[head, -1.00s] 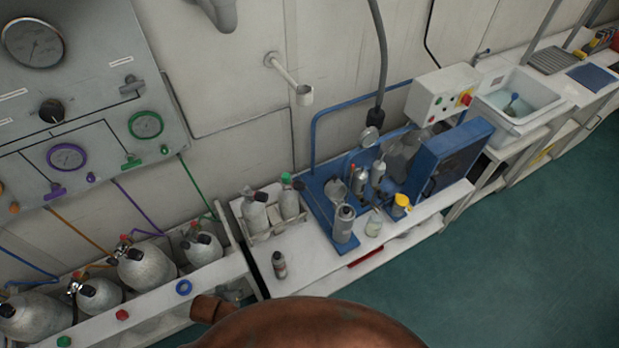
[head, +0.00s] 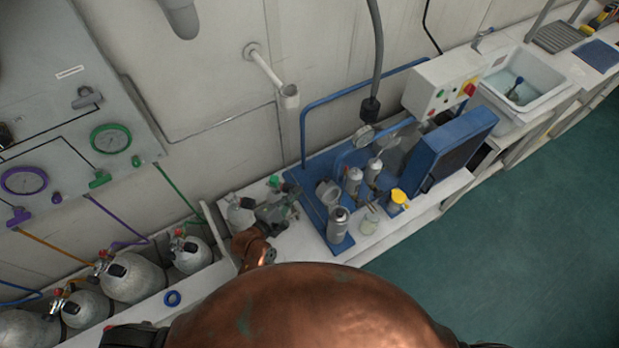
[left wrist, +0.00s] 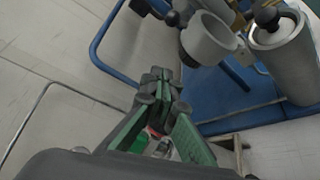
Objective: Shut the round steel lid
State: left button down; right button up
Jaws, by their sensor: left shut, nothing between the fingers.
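A short round steel pot (head: 328,192) stands at the left of the blue compressor frame, its round face turned up. It shows larger at the top of the left wrist view (left wrist: 208,40), with a dark ball knob beside it. I cannot clearly tell the lid from the pot, or how far it is open. My left gripper (head: 289,203) is left of the pot, apart from it, over the white bench. In the left wrist view its green fingers (left wrist: 162,88) are together and empty. My right gripper is not in view.
Steel canisters (head: 340,225) and a yellow-topped cup (head: 397,198) stand close right of the pot. A blue tube rail (head: 350,92) runs behind. A bottle (head: 238,214) stands beside my gripper. Gas cylinders (head: 132,278) line the left. The green floor (head: 530,220) is clear.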

aim_at(318, 186)
pick_arm(q)
jog(key=w+d, duration=0.1)
jog(key=d, duration=0.1)
jog(key=w+d, duration=0.2)
jog(key=d, duration=0.1)
jog(key=w+d, duration=0.2)
jog(key=shift+w+d+f, duration=0.1)
jog(key=shift+w+d, duration=0.05)
jog(key=shift+w, duration=0.05)
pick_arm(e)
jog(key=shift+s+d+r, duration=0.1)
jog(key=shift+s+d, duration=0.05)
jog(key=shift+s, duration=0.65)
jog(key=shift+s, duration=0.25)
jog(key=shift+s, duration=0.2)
